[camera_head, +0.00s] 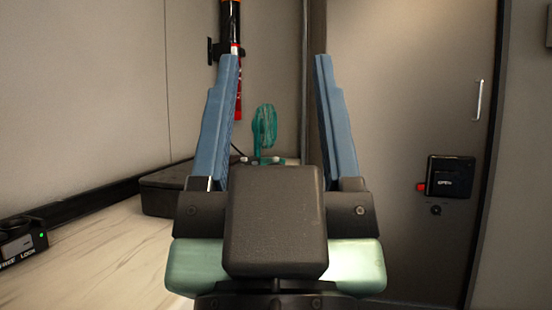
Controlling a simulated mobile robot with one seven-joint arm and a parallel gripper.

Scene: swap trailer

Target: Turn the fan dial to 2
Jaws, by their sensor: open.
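A small teal fan (265,128) stands at the far end of the counter, seen between the two blue fingers of my gripper (279,58). Its base is partly hidden behind my gripper's dark body, and small light and dark shapes show at the base. I cannot tell which of these is the dial or what setting it is at. My gripper is open and empty, its fingers spread wide and pointing up in the picture. The fan appears beyond the fingers, and nothing shows between them in contact.
A pale counter (95,245) runs along the left. On it are a dark box (162,192) and a black device (22,240) with a green light. A red and black cylinder (238,95) hangs on the back wall. A door (410,130) with a black lock (450,177) is right.

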